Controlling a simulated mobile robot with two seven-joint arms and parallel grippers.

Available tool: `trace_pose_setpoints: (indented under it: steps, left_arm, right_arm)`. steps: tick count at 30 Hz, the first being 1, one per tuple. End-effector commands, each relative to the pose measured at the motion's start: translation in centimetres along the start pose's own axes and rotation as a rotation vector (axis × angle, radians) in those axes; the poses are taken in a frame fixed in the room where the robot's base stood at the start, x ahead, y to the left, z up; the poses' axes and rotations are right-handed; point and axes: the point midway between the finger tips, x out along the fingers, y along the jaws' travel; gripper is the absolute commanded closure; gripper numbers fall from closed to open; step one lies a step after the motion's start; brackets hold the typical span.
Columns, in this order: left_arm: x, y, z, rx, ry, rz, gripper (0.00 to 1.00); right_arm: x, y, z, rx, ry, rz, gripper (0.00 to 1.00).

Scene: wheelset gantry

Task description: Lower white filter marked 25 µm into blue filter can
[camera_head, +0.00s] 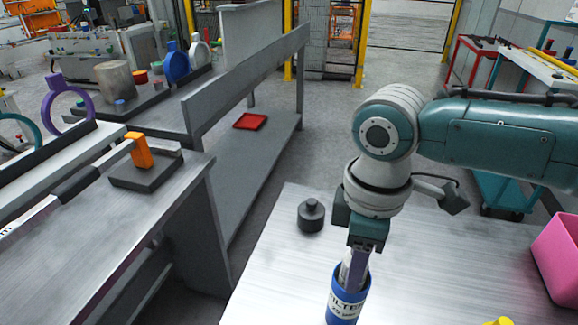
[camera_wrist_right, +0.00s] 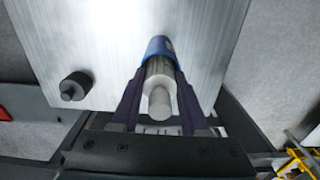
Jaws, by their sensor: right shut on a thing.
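The blue filter can (camera_head: 347,298) stands on the metal table at the bottom of the head view, with a pale label band. It also shows in the right wrist view (camera_wrist_right: 158,46). My right gripper (camera_head: 354,266) points down just above the can's mouth. It is shut on the white filter (camera_wrist_right: 160,84), which sits between its two fingers. The filter's far end overlaps the can's mouth in the wrist view and looks at least partly inside; how deep is hidden. The 25 µm mark is not readable. My left gripper is not in view.
A dark grey knobbed weight (camera_head: 311,215) stands on the table left of the can. A pink bin (camera_head: 559,262) is at the right edge, and a yellow object (camera_head: 497,321) is at the bottom. A grey workbench (camera_head: 110,232) stands to the left, across a gap.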

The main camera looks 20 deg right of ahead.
Motion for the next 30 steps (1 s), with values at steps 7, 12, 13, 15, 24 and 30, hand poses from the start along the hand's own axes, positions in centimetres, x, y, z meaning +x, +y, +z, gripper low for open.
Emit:
trace_pose_setpoints:
  steps: [7,12,13,15,24,30]
  left_arm:
    - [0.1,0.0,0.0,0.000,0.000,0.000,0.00]
    - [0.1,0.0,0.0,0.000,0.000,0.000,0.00]
    - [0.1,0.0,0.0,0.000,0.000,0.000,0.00]
    - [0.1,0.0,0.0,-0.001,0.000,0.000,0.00]
    - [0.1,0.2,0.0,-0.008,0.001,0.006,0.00]
    - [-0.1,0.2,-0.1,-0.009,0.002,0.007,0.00]
  right_arm:
    - [0.2,0.0,0.0,0.000,0.000,0.000,1.00]
    - [0.2,0.0,0.0,0.000,0.000,0.000,0.46]
    - [0.2,0.0,0.0,0.000,0.000,0.000,0.43]
    - [0.2,0.0,0.0,0.000,0.000,0.000,0.35]
    - [0.2,0.0,0.0,0.000,0.000,0.000,0.20]
    - [-0.9,0.0,-0.1,-0.001,0.002,0.000,0.20]
